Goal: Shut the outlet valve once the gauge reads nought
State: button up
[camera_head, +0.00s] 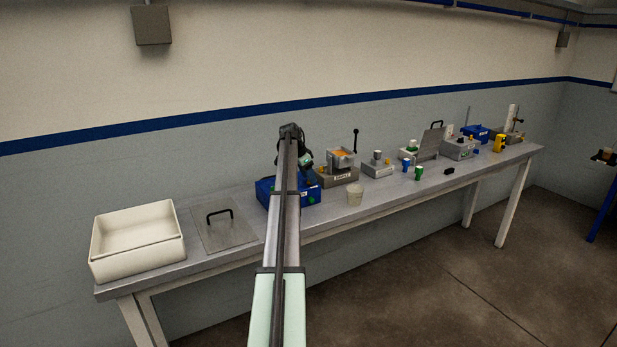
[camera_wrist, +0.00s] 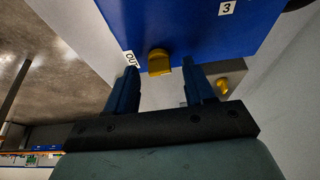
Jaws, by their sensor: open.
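My gripper (camera_wrist: 158,68) is open in the wrist view, with its two dark blue fingers apart. A yellow knob (camera_wrist: 159,62) shows between the fingertips, beside a label reading "OUT" on a blue box (camera_wrist: 200,25) marked "3". I cannot tell whether the fingers touch the knob. The blue box also shows in the head view (camera_head: 265,191), partly behind my arm. In the head view my gripper (camera_head: 305,163) is over its right part. I cannot make out a gauge dial or its reading in either view.
A second yellow knob (camera_wrist: 223,87) is on a grey block beside the blue box. More devices stand farther right.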

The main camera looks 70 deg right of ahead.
jog(key=shift+d+f, duration=0.1)
jog(key=shift+f, duration=0.2)
jog(key=shift+s, duration=0.1)
grip_shut()
dwell(0.4)
